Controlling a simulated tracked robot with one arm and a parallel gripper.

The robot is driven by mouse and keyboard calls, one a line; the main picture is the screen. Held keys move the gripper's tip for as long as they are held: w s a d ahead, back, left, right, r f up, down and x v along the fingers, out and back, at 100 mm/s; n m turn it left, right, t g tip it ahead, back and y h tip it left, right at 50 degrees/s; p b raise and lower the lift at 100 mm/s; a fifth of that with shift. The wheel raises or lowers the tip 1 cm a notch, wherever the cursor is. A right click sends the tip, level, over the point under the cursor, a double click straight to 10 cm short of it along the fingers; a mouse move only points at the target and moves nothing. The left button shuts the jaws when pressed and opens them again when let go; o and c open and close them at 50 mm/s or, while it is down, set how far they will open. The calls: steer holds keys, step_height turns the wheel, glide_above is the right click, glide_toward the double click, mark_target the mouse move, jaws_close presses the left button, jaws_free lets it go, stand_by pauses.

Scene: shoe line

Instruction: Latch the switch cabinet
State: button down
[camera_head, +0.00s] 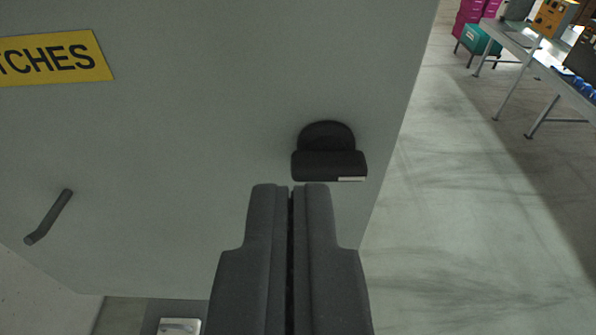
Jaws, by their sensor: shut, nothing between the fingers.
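The grey switch cabinet (200,150) fills the left and middle of the view. A yellow label (55,58) on it shows the letters "TCHES". A black latch handle (330,152) sits near the cabinet's right edge, with a round base behind a horizontal bar and a small pale mark at its lower right. A dark bar handle (48,217) slants at the lower left of the cabinet. My gripper (290,188) is shut and empty, its fingertips just below the latch in the picture. I cannot tell whether they touch it.
Open concrete floor (470,230) lies to the right of the cabinet. A long table (535,55) with goods on it stands at the upper right, with a teal box (478,40) and magenta crates (470,15) beyond. A small pale object (179,326) shows at the bottom left.

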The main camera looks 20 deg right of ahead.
steer(key=p, duration=0.3)
glide_above(325, 152)
steer(key=s+a, duration=0.3)
step_height(325, 152, down, 2)
steer(key=shift+w+a+f, duration=0.15)
steer(key=shift+f, duration=2.05)
